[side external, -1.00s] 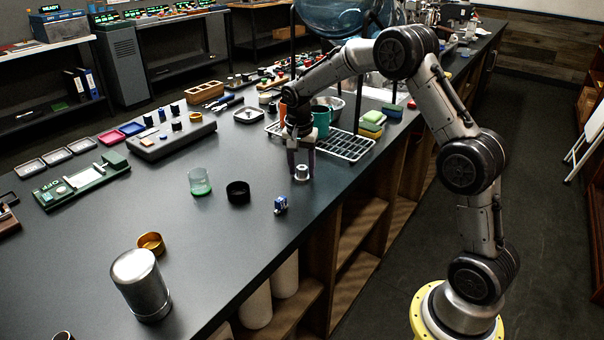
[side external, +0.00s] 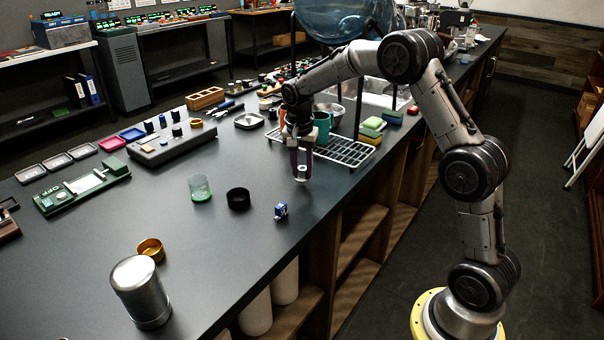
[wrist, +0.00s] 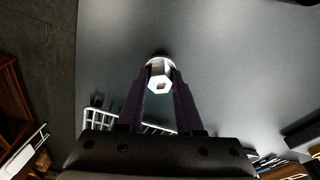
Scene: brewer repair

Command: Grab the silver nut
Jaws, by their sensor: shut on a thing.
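The silver nut (wrist: 160,72) is between the two dark fingers of my gripper (wrist: 159,84) in the wrist view. It is a pale metal piece with a hexagonal face and a hole in it. In the side external view, the nut (side external: 302,172) shows as a small bright piece at the fingertips of my gripper (side external: 301,174), which points down. My gripper is shut on it. Whether the nut is clear of the counter or touching it is hard to tell.
A white wire rack (side external: 345,152) stands just behind my gripper. A small blue piece (side external: 281,210), a black ring (side external: 238,198) and a green-bottomed glass (side external: 200,188) are in front of it. A metal canister (side external: 140,292) stands at the near left.

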